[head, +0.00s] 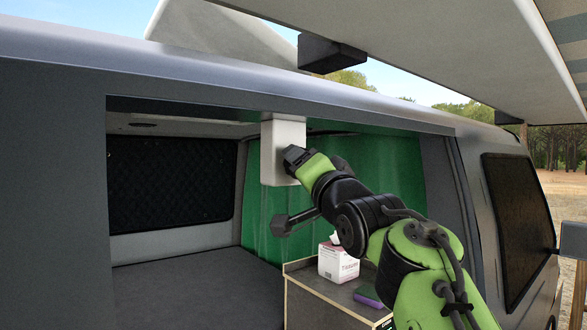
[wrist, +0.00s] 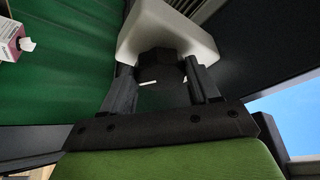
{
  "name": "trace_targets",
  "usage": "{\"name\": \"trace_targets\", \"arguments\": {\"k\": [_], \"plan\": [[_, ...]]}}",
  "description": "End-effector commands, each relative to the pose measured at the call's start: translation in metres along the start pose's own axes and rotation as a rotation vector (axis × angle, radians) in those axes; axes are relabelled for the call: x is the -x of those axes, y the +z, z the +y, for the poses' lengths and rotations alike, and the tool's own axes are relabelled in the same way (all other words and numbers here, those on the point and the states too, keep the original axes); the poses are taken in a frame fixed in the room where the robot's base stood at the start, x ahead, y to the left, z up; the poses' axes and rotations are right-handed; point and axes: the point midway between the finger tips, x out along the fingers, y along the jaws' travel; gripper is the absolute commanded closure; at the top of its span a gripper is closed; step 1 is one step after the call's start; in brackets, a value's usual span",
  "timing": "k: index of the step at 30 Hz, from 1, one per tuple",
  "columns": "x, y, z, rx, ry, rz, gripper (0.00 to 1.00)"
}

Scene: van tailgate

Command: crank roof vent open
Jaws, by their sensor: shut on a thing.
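A white box-shaped crank housing (head: 283,140) hangs below the van roof's inner edge, in front of the green curtain. In the wrist view the white housing (wrist: 150,28) is at the top, with a dark knob (wrist: 162,66) on it facing me. My gripper (wrist: 165,84) is shut on this knob, one finger on each side. In the head view my gripper (head: 296,158) is at the lower right of the housing, and the knob is hard to tell from the fingers. A pale panel (head: 225,38), perhaps the vent lid, stands tilted above the roof.
A green curtain (head: 268,215) hangs behind. The raised tailgate (head: 440,45) is overhead. The grey van floor (head: 200,285) at left is clear.

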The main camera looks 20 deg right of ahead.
Motion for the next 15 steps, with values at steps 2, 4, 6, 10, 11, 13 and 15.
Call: {"name": "trace_targets", "arguments": {"k": [2, 4, 6, 10, 11, 13, 15], "plan": [[0.0001, 0.0018, -0.0052, -0.067, 0.018, -0.004, 0.70], [0.0000, 0.0016, -0.0057, -0.128, 0.045, -0.004, 0.70], [-0.0002, 0.0014, -0.0067, -0.190, 0.070, -0.004, 0.70], [-0.0007, 0.0011, -0.0080, -0.304, 0.118, -0.004, 0.70], [-0.0008, 0.0011, -0.0087, -0.330, 0.128, -0.005, 0.70], [-0.0009, 0.0007, -0.0096, -0.391, 0.154, -0.005, 0.70], [-0.0014, 0.0004, -0.0104, -0.454, 0.180, -0.005, 0.70]]}}
